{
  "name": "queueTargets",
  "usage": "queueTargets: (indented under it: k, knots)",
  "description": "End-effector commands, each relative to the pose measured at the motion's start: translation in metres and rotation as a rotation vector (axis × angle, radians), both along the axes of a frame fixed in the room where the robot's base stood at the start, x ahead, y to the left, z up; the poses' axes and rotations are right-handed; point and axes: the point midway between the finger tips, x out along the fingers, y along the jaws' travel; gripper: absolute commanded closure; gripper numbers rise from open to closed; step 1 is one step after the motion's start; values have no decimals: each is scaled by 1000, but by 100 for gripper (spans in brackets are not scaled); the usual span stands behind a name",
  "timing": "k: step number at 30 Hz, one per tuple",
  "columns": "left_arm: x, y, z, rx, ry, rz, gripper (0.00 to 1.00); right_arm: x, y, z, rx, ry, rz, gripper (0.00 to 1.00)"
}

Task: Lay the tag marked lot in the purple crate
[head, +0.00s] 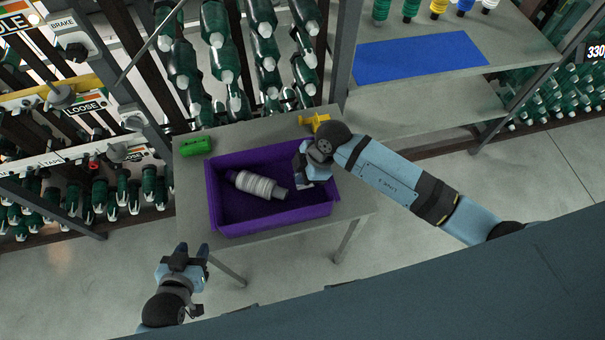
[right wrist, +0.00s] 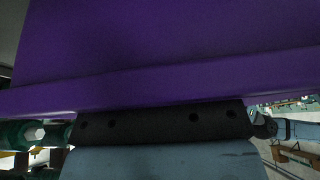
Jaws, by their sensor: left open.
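The purple crate (head: 270,223) stands on a small grey table, and its wall (right wrist: 160,50) fills much of the right wrist view. A white-and-grey spool (head: 258,187) lies on its side in the crate. My right gripper (head: 301,163) is at the crate's right side, over or just inside it; its fingertips are mostly hidden by the wrist, so I cannot tell whether it holds anything. My left gripper (head: 190,250) is open and empty, in front of the table's left front corner. I cannot make out a tag marked lot in either view.
A green object (head: 197,145) lies left of the crate on the table (head: 190,190). A yellow object (head: 315,121) is behind the crate at the right. Racks of dark green bobbins stand behind. A blue mat (head: 420,57) lies on a bench at the back right.

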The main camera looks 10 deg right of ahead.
Motion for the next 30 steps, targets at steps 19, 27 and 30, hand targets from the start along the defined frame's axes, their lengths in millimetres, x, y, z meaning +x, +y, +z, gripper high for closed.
queueTargets:
  k: [19,27,30]
  knots:
    - [0,0,0,0,1,0,57,0,0,-3,1,0,1,71]
    - [0,0,0,1,1,1,57,1,-5,12,1,-3,1,71]
    - [0,0,-1,1,1,1,57,0,-13,29,0,-3,2,71]
